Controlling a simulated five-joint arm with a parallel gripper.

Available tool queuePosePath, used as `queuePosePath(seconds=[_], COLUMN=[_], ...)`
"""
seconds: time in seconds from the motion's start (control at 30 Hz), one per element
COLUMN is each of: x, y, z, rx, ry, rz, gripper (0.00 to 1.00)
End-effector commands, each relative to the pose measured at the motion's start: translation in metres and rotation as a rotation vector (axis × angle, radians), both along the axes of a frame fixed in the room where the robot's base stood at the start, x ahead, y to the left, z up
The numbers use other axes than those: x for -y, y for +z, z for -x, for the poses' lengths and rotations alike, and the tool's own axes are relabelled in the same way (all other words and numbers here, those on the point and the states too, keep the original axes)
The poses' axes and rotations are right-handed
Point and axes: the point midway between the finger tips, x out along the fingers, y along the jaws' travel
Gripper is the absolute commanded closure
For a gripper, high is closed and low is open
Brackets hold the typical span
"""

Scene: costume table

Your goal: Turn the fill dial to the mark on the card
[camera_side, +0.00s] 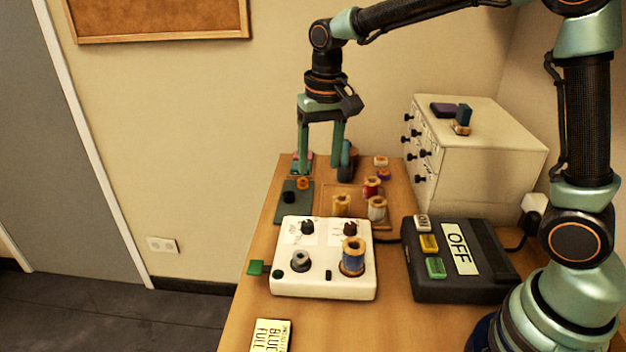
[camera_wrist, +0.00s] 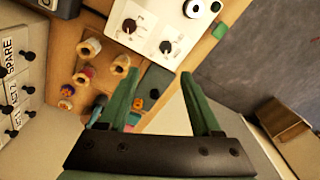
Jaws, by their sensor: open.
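A white control box (camera_side: 325,289) stands mid-table with two dark dials at its back, a left dial (camera_side: 307,227) and a right dial (camera_side: 350,228). Small print beside them is too blurred to read, so I cannot tell which is the fill dial. Both dials also show in the wrist view, at the box's near edge (camera_wrist: 130,25) (camera_wrist: 165,47). A small card (camera_side: 271,336) at the table's front reads "BLUE" and "FULL", with another line unclear. My gripper (camera_side: 320,172) is open and empty, pointing down behind the box, apart from the dials; its fingers also show in the wrist view (camera_wrist: 160,77).
A blue spool (camera_side: 353,254) and a grey ring-shaped part (camera_side: 300,261) are on the box front. A wooden tray (camera_side: 384,226) of thread spools lies behind it. A black unit (camera_side: 465,286) labelled "OFF" and a drawer cabinet (camera_side: 480,150) stand right. A dark green mat (camera_side: 300,207) is behind left.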

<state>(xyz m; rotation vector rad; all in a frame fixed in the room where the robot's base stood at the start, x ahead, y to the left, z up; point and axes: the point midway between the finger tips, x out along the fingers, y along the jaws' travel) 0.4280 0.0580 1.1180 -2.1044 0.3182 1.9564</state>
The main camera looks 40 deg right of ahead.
Motion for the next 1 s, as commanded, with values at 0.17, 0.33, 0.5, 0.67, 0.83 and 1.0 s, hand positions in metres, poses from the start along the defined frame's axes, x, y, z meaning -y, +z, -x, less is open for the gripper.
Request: queuePosePath(seconds=[0.17,0.33,0.5,0.67,0.83,1.0], x=[-0.011,-0.014,-0.014,-0.014,-0.014,-0.014], y=[-0.024,-0.033,-0.051,-0.081,-0.113,-0.137], z=[-0.017,-0.021,-0.02,-0.02,-0.02,-0.02], rx=[-0.061,-0.077,-0.08,-0.08,-0.08,-0.078], ry=[-0.045,-0.06,-0.061,-0.06,-0.06,-0.06], rz=[0.005,0.008,0.009,0.009,0.009,0.009], gripper=[0.35,0.35,0.35,0.35,0.35,0.35])
